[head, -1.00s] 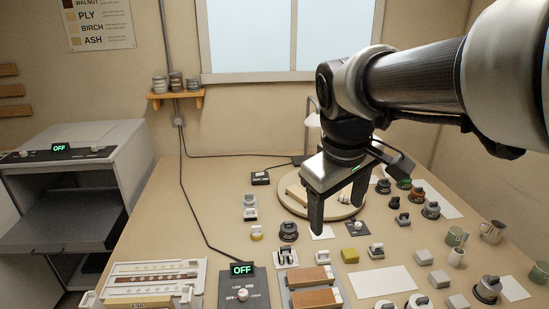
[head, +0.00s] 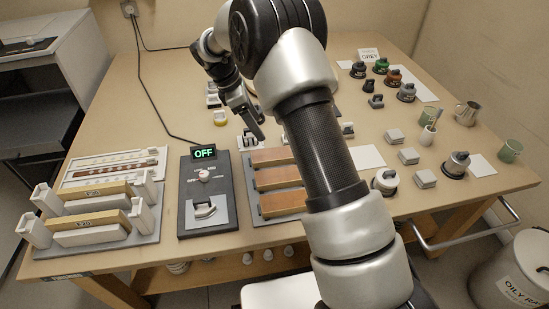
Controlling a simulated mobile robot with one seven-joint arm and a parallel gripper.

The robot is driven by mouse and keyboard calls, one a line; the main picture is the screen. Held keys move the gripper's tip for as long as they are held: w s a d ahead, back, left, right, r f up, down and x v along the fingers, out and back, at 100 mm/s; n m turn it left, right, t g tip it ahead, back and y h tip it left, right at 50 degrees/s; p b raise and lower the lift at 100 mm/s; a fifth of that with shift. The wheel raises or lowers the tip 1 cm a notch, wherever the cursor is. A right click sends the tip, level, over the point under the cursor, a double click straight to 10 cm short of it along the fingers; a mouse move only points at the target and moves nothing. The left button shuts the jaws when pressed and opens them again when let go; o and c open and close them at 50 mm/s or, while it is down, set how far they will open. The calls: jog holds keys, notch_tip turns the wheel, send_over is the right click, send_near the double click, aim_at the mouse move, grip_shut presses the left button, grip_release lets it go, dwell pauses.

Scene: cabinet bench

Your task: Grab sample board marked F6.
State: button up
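No mark F6 can be read in the head view. Several brown wooden boards (head: 277,179) lie in a row on a grey tray (head: 250,204) at the middle front of the bench; I cannot read any mark on them. My gripper (head: 257,130) is above the bench, just behind the boards and near a small white-and-dark item (head: 248,141). It points down and is seen side-on, so its opening is unclear. My arm crosses the picture and hides part of the bench to the right of the boards.
A control box (head: 206,190) with an OFF display stands left of the tray. Farther left is a rack (head: 152,218) with white holders and yellowish bars. Several dark-lidded jars (head: 381,66), grey blocks (head: 409,156) and green mugs (head: 510,150) stand on the right.

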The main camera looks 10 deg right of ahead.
aim_at(275, 153)
jog(key=b+x, duration=0.2)
jog(key=x, duration=1.1)
jog(key=shift+s+f, duration=0.1)
jog(key=shift+f, duration=0.25)
jog(key=c, duration=1.2)
